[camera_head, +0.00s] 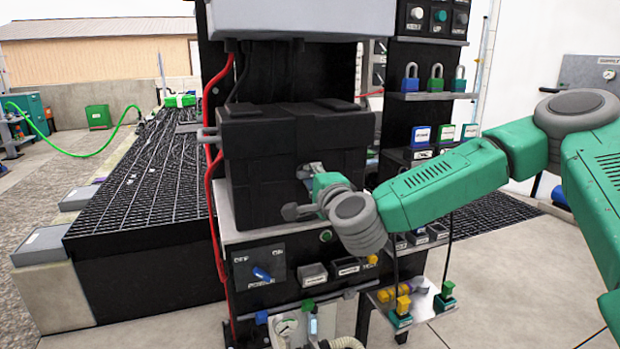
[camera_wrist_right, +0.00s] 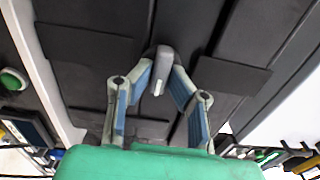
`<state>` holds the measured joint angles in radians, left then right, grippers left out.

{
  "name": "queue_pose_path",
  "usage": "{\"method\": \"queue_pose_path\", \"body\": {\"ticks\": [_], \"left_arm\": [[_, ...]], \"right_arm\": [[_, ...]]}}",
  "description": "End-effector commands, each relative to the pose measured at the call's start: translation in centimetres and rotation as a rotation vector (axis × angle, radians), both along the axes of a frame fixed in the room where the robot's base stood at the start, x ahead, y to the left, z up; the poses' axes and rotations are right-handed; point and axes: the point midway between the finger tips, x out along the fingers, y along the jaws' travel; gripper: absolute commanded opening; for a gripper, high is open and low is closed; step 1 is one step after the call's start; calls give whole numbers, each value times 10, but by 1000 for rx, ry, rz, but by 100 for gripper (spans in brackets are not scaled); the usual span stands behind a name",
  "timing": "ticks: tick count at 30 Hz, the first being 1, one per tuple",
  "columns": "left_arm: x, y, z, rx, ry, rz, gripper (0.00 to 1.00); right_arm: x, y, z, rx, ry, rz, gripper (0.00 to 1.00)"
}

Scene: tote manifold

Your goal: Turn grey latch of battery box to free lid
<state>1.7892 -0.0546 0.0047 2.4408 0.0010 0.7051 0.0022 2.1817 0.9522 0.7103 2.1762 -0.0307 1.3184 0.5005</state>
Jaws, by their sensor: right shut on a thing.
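The black battery box (camera_head: 262,165) stands on a grey shelf in the middle of the head view, its lid (camera_head: 295,108) on top. My right gripper (camera_head: 310,172) is at the box's front right face. The grey latch (camera_wrist_right: 160,70) shows in the right wrist view between the fingertips of my right gripper (camera_wrist_right: 162,78). The fingers are shut on the latch, one from each side. In the head view the gripper and wrist hide most of the latch. My left gripper is not in view.
Below the box is a panel with a blue switch (camera_head: 261,274). Red cables (camera_head: 212,180) run down its left side. Padlocks (camera_head: 436,78) stand on a shelf at right. A small tray (camera_head: 440,308) hangs low at right. A black grating (camera_head: 150,190) lies at left.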

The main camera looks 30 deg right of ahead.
Motion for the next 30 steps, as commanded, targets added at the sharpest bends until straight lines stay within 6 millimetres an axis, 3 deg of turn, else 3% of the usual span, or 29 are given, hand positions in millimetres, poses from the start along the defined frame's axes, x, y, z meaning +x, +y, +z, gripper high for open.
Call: {"method": "queue_pose_path", "body": {"ticks": [3, 4, 5, 6, 17, 30], "left_arm": [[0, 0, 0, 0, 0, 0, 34], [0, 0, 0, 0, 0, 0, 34], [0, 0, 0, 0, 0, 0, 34], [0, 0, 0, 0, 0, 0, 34], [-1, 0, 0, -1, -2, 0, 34], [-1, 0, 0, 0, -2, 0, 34]], "right_arm": [[-1, -2, -5, 3, 12, -4, 0], [-1, -2, -6, 3, 12, -4, 21], [-1, -2, -6, 3, 12, -4, 32], [-1, -2, -5, 3, 11, -4, 34], [-7, 2, -2, 0, 5, 0, 34], [-68, 13, -5, 4, 8, -2, 34]]}}
